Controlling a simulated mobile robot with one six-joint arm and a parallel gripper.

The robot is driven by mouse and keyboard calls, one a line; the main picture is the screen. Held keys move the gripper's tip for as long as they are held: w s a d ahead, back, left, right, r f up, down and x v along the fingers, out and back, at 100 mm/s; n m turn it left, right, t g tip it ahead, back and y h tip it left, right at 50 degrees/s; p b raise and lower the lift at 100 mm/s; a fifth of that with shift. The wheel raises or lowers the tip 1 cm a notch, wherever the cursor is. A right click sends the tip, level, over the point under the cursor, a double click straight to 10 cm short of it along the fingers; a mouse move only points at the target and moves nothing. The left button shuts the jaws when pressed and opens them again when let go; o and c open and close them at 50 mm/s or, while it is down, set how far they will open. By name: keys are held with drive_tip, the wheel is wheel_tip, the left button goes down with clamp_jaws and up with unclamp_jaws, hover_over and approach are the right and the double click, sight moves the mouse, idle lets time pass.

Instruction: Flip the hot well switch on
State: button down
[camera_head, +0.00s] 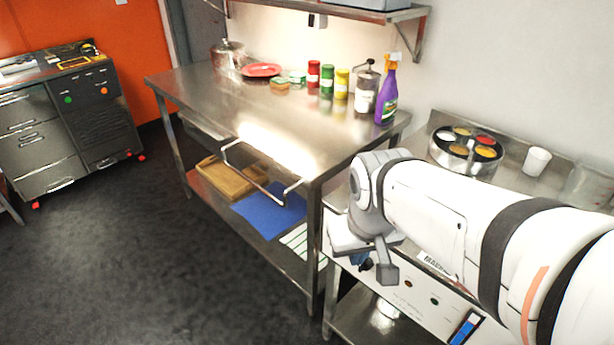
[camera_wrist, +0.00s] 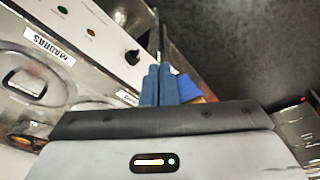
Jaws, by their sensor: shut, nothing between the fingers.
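The hot well (camera_head: 466,168) is a steel counter unit at the right of the head view, with a round pan of several food cups on top. Its pale front panel (camera_head: 420,303) has small orange and green lights. In the wrist view the panel (camera_wrist: 108,42) also bears a black knob-like control (camera_wrist: 131,57); I cannot tell whether it is the switch or how it is set. My gripper (camera_head: 365,263) is by the panel's left end. Its blue fingers (camera_wrist: 160,82) are together and empty, below and right of the black control, apparently apart from it. My arm hides part of the unit.
A steel table (camera_head: 270,110) stands left of the hot well, with jars and a purple spray bottle (camera_head: 387,95) on top. A wooden tray (camera_head: 228,178) and blue mat (camera_head: 270,212) lie on its lower shelf. The floor at left is clear.

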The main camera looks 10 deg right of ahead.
drive_tip(key=w+a+f+n+h+b, duration=0.1)
drive_tip(key=w+a+f+n+b, duration=0.1)
drive_tip(key=w+f, duration=0.3)
drive_tip(key=w+a+f+n+h+b, duration=0.1)
drive_tip(key=w+a+f+n+b, duration=0.2)
drive_tip(key=w, duration=0.8)
drive_tip(key=shift+w+a+f+n+h+b, duration=0.15)
drive_tip(key=shift+w+f+n+h+b, duration=0.2)
drive_tip(key=shift+f+n+b, duration=0.75)
drive_tip(key=shift+r, duration=0.25)
drive_tip(key=w+d+f+b, duration=0.1)
drive_tip(key=w+d+f, duration=0.3)
drive_tip(key=f, duration=0.6)
drive_tip(key=shift+d, duration=0.9)
